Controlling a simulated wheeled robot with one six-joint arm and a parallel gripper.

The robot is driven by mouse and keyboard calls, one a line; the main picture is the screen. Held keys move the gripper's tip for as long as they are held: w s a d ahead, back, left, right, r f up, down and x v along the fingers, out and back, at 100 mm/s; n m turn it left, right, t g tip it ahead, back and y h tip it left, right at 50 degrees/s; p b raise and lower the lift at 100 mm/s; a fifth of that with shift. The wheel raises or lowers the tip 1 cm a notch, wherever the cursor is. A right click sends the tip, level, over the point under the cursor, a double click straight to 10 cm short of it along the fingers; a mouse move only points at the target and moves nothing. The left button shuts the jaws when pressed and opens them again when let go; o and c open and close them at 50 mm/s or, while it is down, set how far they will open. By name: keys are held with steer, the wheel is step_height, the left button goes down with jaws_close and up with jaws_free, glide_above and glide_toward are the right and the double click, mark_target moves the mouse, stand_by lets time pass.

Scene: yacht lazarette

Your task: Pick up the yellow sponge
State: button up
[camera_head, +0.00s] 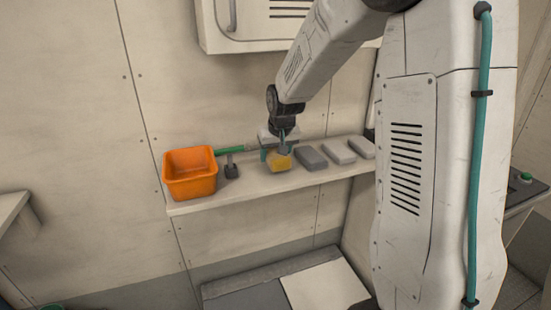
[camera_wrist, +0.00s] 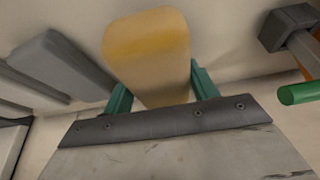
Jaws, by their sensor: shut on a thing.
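The yellow sponge (camera_head: 279,161) is at my gripper (camera_head: 277,150), above or on the wall shelf, between an orange bin and grey blocks. In the wrist view the sponge (camera_wrist: 148,58) sits between the two green fingers of my gripper (camera_wrist: 158,88), which is shut on it. The sponge's near end is hidden behind the dark gripper edge. I cannot tell whether the sponge touches the shelf.
An orange bin (camera_head: 190,173) stands at the shelf's left end. A hammer-like tool with a green handle (camera_head: 230,150) lies beside it. Several grey blocks (camera_head: 311,158) line the shelf (camera_head: 240,196) to the right. A white cabinet (camera_head: 245,25) hangs above.

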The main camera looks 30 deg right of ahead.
steer(key=shift+v, duration=1.15)
steer(key=s+r, duration=0.1)
steer(key=s, duration=1.4)
steer(key=shift+a+r, duration=0.2)
steer(key=shift+a, duration=0.2)
steer(key=shift+s, duration=0.1)
